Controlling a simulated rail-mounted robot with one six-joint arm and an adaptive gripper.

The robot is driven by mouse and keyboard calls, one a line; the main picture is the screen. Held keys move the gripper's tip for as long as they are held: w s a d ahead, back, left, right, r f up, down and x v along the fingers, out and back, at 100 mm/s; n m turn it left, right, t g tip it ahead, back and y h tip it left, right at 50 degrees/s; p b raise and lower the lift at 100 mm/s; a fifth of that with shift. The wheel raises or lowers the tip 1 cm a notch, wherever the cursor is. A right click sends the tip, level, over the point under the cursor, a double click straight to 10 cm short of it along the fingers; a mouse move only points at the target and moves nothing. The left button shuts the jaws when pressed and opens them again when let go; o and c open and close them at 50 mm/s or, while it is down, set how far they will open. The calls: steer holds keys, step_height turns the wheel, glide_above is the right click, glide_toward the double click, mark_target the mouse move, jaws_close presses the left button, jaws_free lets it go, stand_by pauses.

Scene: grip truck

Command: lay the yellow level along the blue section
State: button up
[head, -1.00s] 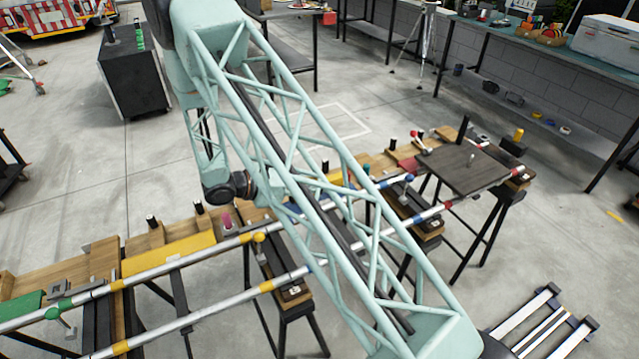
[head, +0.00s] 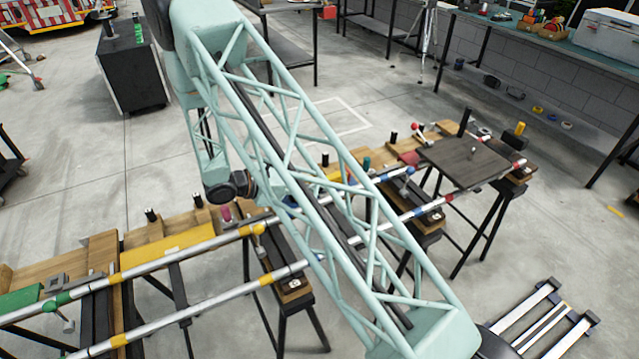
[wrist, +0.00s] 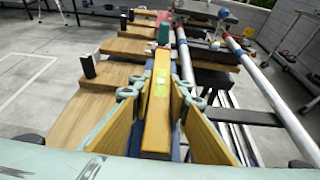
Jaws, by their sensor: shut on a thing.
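The yellow level (wrist: 158,105) is a long bar with a small pale window, seen in the wrist view pointing away from me. My gripper (wrist: 158,118) is shut on it, with one finger on each side. Blue surface (wrist: 177,138) shows in thin strips beside and under the level, which lies lengthwise over it. I cannot tell whether the level touches the blue. In the head view, a bit of yellow (head: 334,177) shows through my arm's truss. The gripper and most of the blue section are hidden there.
Two long metal rails run beside the blue section; the near one has a blue band (head: 376,228). Wooden boards (wrist: 113,75) with black posts line the other side. A dark board (head: 465,165) lies at the right end. A yellow section (head: 170,248) lies to the left.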

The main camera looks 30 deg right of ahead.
steer(key=o, duration=1)
steer(key=shift+a, duration=0.1)
steer(key=shift+v, duration=5.9)
steer(key=shift+w+r, duration=0.1)
steer(key=shift+r, duration=0.15)
